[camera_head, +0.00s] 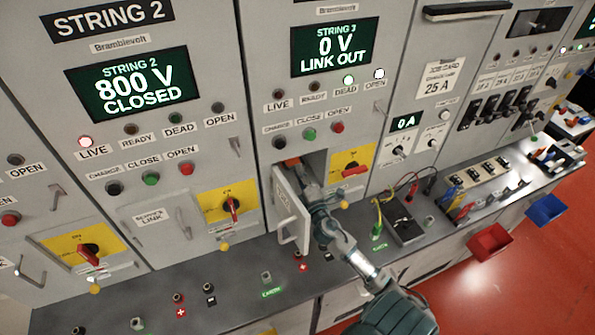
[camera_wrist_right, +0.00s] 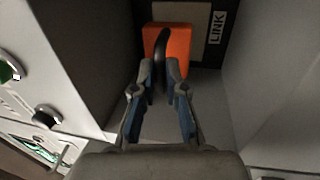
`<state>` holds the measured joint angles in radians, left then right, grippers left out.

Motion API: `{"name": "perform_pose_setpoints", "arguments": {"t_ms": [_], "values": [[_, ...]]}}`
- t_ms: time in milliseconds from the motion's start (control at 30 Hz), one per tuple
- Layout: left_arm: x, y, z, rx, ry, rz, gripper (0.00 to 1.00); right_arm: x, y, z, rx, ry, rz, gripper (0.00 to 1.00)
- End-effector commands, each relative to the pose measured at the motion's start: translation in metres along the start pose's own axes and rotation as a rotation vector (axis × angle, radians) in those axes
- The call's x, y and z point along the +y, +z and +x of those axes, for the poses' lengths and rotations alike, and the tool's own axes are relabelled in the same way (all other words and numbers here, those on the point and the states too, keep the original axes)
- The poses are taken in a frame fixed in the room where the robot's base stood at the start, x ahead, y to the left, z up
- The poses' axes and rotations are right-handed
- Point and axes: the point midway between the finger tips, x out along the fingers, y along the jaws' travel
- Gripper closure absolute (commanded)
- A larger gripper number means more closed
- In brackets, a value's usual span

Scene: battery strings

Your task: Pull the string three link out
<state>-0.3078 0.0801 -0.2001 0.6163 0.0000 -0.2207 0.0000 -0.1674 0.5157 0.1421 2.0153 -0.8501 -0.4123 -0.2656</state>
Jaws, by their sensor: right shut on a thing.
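The string three cabinet's display (camera_head: 334,47) reads "0 V LINK OUT". Below it, the link compartment's door (camera_head: 291,209) stands open to the left. My right gripper (camera_head: 301,168) reaches into this compartment. In the right wrist view my right gripper (camera_wrist_right: 162,82) is shut on the black handle (camera_wrist_right: 161,52) of the orange link (camera_wrist_right: 181,45). The link is in front of a dark socket plate marked "LINK" (camera_wrist_right: 217,27); whether it touches the plate I cannot tell. A bit of the orange link (camera_head: 291,162) shows in the head view. My left gripper is not in view.
A yellow switch plate (camera_head: 351,163) with a red handle is right of the compartment. A grey shelf (camera_head: 230,290) runs below, with terminals, a meter (camera_head: 408,231) and cables. Red (camera_head: 488,241) and blue (camera_head: 546,209) bins hang at the right. Compartment walls are close on both sides.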

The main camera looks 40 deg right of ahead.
Motion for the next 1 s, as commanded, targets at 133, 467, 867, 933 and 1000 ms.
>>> {"name": "perform_pose_setpoints", "arguments": {"t_ms": [133,467,867,933,1000], "values": [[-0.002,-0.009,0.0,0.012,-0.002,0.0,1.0,0.0,0.0,0.0,-0.001,-0.001,-0.001,0.63],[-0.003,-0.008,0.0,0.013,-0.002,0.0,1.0,0.001,-0.003,-0.002,0.002,0.001,-0.001,0.63],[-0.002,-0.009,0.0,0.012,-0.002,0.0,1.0,-0.003,0.002,-0.076,-0.002,-0.004,0.006,0.63],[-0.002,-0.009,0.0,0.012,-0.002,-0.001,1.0,-0.003,0.003,-0.09,-0.003,-0.004,0.005,0.63],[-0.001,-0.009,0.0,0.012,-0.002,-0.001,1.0,-0.003,0.004,-0.101,-0.003,-0.003,0.005,0.63]]}}
